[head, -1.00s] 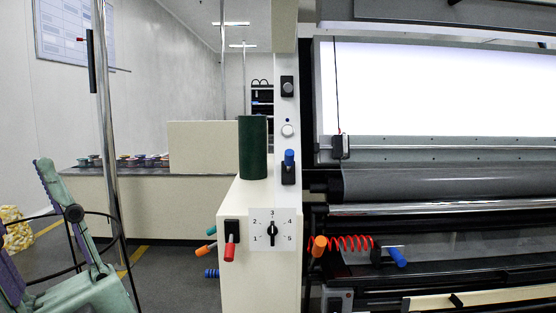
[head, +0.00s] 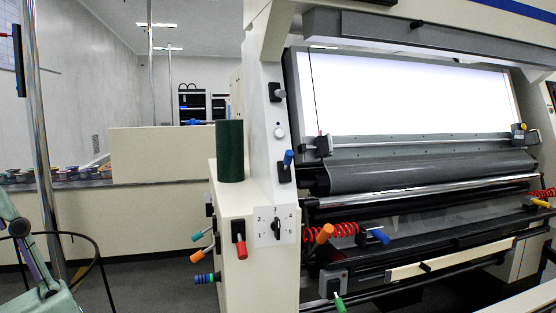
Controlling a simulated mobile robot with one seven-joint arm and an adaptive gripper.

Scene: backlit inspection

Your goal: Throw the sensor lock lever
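I cannot tell by label which lever is the sensor lock lever. A blue lever (head: 288,157) points up from a black plate on the machine's white column. A red lever (head: 241,247) points down on the cream cabinet front. An orange lever (head: 324,234) and a second blue lever (head: 378,235) stick out below the rollers. A green lever (head: 339,301) hangs from a grey box at the lower edge. A yellow lever (head: 540,203) is at the far right. A dark sensor-like block (head: 322,145) sits on the rail at the screen's left edge. My gripper does not show.
A dial numbered 1 to 5 (head: 276,226) is beside the red lever. A dark green cylinder (head: 230,152) stands on the cabinet. Orange, teal and blue handles protrude from the cabinet's left side. A chrome post (head: 44,150) stands at left. Some floor (head: 150,295) shows between.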

